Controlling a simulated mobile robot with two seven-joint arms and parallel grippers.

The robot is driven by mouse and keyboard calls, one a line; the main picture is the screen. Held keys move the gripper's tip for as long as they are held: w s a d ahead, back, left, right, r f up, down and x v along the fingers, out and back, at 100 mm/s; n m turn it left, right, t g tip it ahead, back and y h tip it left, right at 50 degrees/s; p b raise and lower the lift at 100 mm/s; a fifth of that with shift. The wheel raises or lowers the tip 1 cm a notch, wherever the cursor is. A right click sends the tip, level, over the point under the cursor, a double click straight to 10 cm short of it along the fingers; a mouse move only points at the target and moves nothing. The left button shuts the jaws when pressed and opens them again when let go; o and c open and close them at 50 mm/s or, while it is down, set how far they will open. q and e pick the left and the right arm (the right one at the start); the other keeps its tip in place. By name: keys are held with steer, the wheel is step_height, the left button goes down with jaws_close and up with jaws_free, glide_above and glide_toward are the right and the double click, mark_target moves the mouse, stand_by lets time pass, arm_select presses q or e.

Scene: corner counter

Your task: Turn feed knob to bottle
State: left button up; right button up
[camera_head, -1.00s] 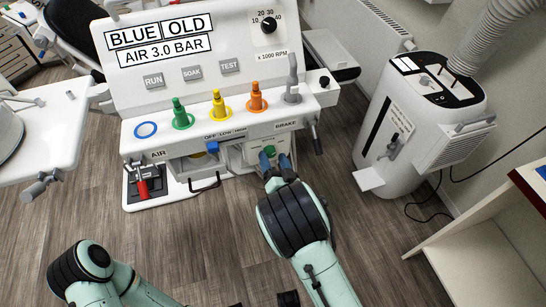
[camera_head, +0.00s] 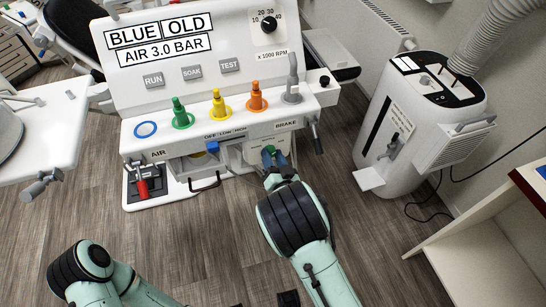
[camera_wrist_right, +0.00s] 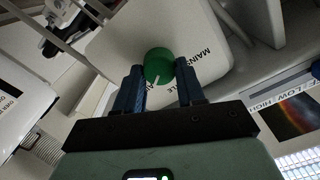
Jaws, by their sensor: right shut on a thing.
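The feed knob is a green round knob (camera_head: 269,150) low on the front of the white unit, under the BRAKE label. The right wrist view shows the same green knob (camera_wrist_right: 158,62) with a white pointer line running toward the gripper's palm. Lettering reading MAINS shows beside it, and a second label is partly hidden by a finger. My right gripper (camera_head: 275,160) has its blue fingers around the knob, one on each side; in the wrist view the gripper (camera_wrist_right: 159,82) is shut on it. My left gripper is out of view; only part of that arm shows at lower left.
The white unit (camera_head: 205,70) carries green, yellow and orange pegs, and a grey lever (camera_head: 292,80). A red-handled valve (camera_head: 142,188) is at its lower left. A white extractor (camera_head: 418,130) with a hose stands at right. Open wood floor lies in front.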

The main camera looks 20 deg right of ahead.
steer(key=n+b, duration=0.1)
steer(key=n, duration=0.4)
steer(key=shift+n, duration=0.3)
steer(key=n, duration=0.5)
steer(key=shift+a+b, duration=0.2)
steer(key=shift+b, duration=0.1)
steer(key=shift+n, duration=0.4)
steer(key=o, duration=1)
steer(key=shift+o, duration=0.2)
steer(key=shift+s, duration=0.1)
